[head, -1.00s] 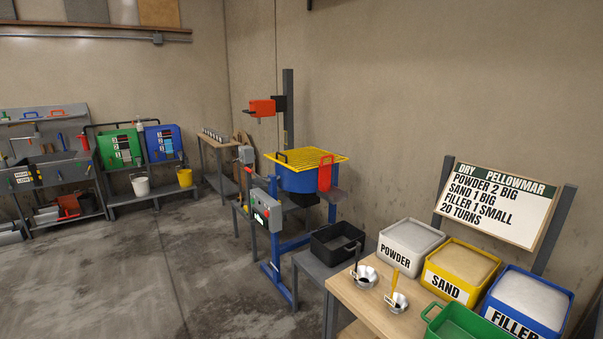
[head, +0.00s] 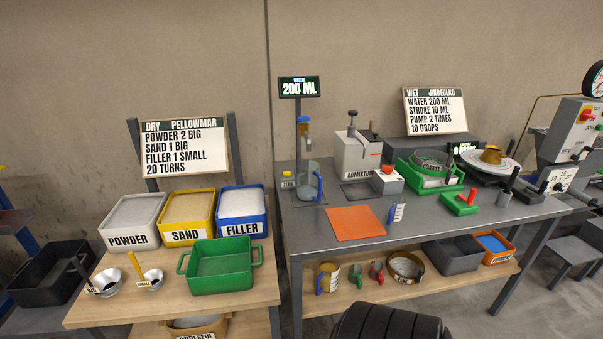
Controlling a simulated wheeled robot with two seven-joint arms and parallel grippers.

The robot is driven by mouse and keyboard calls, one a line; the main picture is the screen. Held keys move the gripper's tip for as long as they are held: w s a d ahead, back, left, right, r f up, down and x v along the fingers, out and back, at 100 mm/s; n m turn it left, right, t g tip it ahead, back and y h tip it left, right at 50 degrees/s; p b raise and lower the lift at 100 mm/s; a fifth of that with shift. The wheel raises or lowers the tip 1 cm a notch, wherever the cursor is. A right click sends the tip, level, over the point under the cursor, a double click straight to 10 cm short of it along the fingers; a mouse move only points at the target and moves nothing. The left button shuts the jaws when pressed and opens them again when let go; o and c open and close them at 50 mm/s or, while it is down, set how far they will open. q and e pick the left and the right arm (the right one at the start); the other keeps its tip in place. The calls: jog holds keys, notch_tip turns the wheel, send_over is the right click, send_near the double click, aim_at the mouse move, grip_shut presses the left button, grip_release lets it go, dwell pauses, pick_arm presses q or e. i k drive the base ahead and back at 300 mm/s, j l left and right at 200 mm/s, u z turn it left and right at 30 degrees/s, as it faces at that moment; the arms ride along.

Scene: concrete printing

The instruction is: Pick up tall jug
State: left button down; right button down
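A tall clear jug with a blue handle (head: 313,180) stands upright on the left part of the grey metal bench (head: 400,234), at the foot of the water post with the 200 ML display (head: 299,88). A smaller measuring cup with a blue handle (head: 397,212) stands further right on the bench. Another jug with a blue handle (head: 328,277) stands on the wooden shelf below. Neither of my grippers is in view.
An orange mat (head: 355,223) lies in front of the tall jug. The wooden table (head: 230,300) at left holds bins and a green tub (head: 222,268). A black ribbed shape (head: 388,322) fills the bottom edge.

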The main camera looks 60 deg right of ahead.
aim_at(309, 181)
jog(key=z, duration=2.05)
